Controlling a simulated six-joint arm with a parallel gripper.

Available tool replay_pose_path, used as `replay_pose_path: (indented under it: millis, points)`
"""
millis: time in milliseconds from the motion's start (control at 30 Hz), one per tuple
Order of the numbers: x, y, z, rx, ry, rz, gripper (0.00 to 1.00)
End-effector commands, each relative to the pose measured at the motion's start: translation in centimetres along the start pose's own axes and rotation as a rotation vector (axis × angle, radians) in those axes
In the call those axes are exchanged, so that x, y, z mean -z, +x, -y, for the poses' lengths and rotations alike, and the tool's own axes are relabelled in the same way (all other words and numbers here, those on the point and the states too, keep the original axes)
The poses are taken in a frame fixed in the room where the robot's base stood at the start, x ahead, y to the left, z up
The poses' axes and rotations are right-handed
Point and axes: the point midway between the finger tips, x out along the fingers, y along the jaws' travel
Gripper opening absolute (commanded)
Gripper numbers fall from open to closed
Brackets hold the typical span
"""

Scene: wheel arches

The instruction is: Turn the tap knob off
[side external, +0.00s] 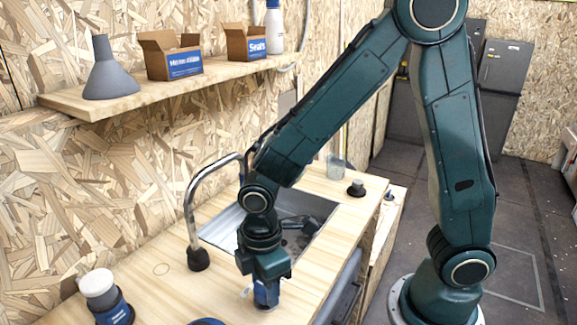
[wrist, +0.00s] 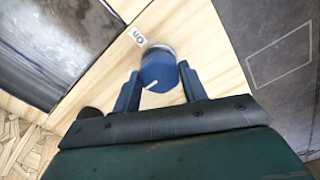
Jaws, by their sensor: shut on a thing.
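The tap knob (wrist: 158,70) is a blue round cap with a short white line on its edge, which points down in the wrist view. An "On" label (wrist: 138,36) lies beside its base on the wooden counter. My gripper (wrist: 160,88) has its two fingers on either side of the knob, shut on it. In the side external view my gripper (side external: 264,272) points down over the counter, and the blue knob (side external: 266,293) shows just below it. The chrome curved tap (side external: 190,205) stands behind the sink. I cannot see whether water runs.
The metal sink (side external: 220,232) lies beyond my gripper. A white-topped blue container (side external: 105,295) stands at the front left of the counter (side external: 170,295). A dark round object (side external: 356,188) sits by the far end. A shelf (side external: 130,97) above holds boxes, a funnel and a bottle.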

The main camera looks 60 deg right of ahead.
Motion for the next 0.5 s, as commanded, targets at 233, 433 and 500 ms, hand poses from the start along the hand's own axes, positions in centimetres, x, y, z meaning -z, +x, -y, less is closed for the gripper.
replay_pose_path:
  millis: [233, 433, 500]
  points:
    - [0.00, -0.02, 0.00, 0.000, -0.031, 0.000, 0.20]
    - [0.00, -0.02, 0.00, 0.000, -0.032, 0.000, 0.20]
    - [0.00, -0.02, 0.00, 0.000, -0.031, 0.000, 0.20]
